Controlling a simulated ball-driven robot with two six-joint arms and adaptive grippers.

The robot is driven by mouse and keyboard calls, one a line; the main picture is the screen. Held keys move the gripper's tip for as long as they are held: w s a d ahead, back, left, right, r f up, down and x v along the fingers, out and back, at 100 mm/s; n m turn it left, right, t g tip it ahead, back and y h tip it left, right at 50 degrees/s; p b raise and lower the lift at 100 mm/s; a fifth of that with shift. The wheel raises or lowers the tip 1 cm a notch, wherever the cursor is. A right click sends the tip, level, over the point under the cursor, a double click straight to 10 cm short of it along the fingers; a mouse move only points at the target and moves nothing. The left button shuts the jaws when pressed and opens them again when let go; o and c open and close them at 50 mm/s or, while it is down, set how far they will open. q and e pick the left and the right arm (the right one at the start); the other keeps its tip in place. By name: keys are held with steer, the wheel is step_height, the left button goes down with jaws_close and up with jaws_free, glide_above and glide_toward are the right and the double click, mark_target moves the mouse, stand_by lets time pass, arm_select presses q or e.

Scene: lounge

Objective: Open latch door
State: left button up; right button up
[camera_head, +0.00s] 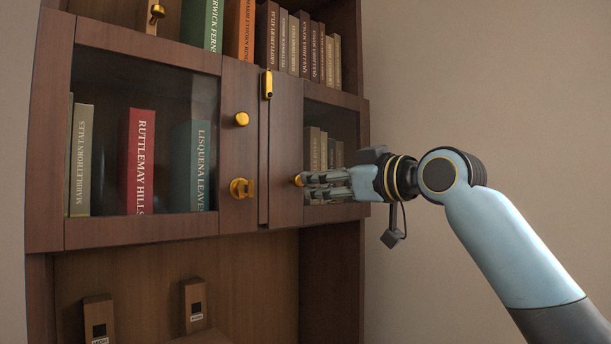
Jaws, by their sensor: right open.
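A wooden cabinet has two glass-paned doors, the left door (238,150) and the right door (285,130), meeting at a narrow dark gap. A small upright brass latch (267,85) sits at the top by this gap. The left door carries a round brass knob (241,119) and below it a brass turn-piece (242,188). The right door has a brass knob (298,180), partly covered by my gripper. My right gripper (310,186) is open, its fingertips at this knob from the right. I cannot tell whether they touch it. My left gripper is not in view.
Books stand behind the glass, including a red one (139,160), and on the shelf above. Two small wooden holders (99,318) (194,304) stand in the open bay below. The wall at right is bare.

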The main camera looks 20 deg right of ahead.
steer(key=p+x, duration=0.1)
steer(key=x, duration=0.4)
steer(key=shift+w+a, duration=0.1)
steer(key=shift+w, duration=0.15)
jaws_close()
